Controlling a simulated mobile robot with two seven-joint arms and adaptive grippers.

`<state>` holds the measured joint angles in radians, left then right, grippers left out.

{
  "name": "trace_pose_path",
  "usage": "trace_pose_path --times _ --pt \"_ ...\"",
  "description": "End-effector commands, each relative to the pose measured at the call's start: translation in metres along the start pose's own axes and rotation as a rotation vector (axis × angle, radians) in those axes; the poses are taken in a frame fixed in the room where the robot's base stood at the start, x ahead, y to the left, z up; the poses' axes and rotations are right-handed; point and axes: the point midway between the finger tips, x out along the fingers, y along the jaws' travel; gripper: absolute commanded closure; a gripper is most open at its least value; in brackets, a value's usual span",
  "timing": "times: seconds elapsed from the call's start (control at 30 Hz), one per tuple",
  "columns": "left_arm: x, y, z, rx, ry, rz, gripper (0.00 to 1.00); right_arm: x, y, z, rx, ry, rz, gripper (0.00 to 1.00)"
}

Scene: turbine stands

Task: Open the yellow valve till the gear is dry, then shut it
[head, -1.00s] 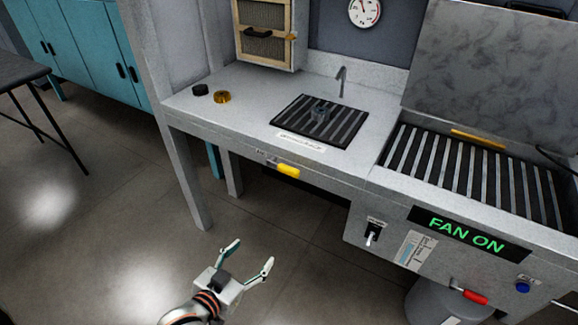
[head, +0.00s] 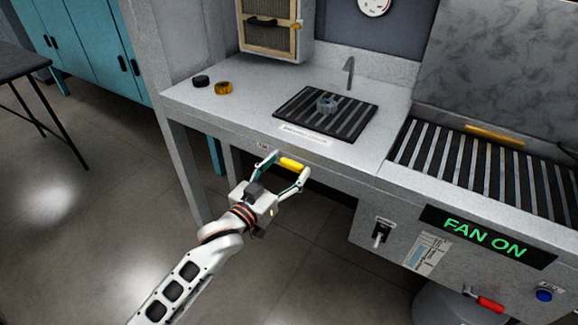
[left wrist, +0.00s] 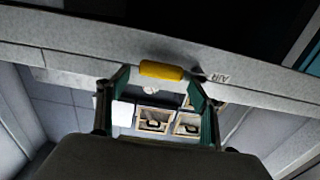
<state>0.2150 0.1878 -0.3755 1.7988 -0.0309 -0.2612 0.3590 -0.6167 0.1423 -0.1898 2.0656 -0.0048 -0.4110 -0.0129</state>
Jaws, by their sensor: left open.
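The yellow valve handle (head: 292,163) sits on the front edge of the bench, beside a small label. It also shows in the left wrist view (left wrist: 161,70), with the label "AIR" beside it. The grey gear (head: 327,103) rests on the dark slatted grate (head: 300,122) below the thin curved nozzle (head: 349,72). Whether the gear is wet is too small to tell. My left gripper (head: 284,170) is open, its fingers on either side of the yellow handle; I cannot tell whether they touch it. My right gripper is not in view.
A black cap (head: 201,81) and an amber ring (head: 223,88) lie on the bench's left. A lit "FAN ON" sign (head: 485,236), a switch (head: 380,236), a red handle (head: 490,303) and a blue button (head: 543,295) are at the right. A slatted conveyor-like bed (head: 470,165) lies above them.

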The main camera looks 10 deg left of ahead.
Motion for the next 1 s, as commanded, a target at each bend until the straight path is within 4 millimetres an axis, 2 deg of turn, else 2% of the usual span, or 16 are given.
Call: trace_pose_path --times 0.17,0.43,0.47,0.67,1.0 --pt "0.0131 0.0005 0.0012 -0.001 -0.001 0.0 0.35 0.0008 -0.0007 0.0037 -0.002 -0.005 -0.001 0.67" --pt "0.0148 0.0005 0.0002 0.0 -0.001 0.0 0.35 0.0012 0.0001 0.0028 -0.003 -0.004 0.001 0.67" --pt "0.0148 0.0005 0.0002 0.0 -0.001 0.0 0.37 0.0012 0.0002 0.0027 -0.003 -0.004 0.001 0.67" --pt "0.0146 0.0005 0.0003 0.0 -0.001 0.0 0.89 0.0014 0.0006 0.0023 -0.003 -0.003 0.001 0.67" --pt "0.0144 0.001 0.0027 0.043 -0.001 0.0 0.91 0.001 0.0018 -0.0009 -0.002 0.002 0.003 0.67"
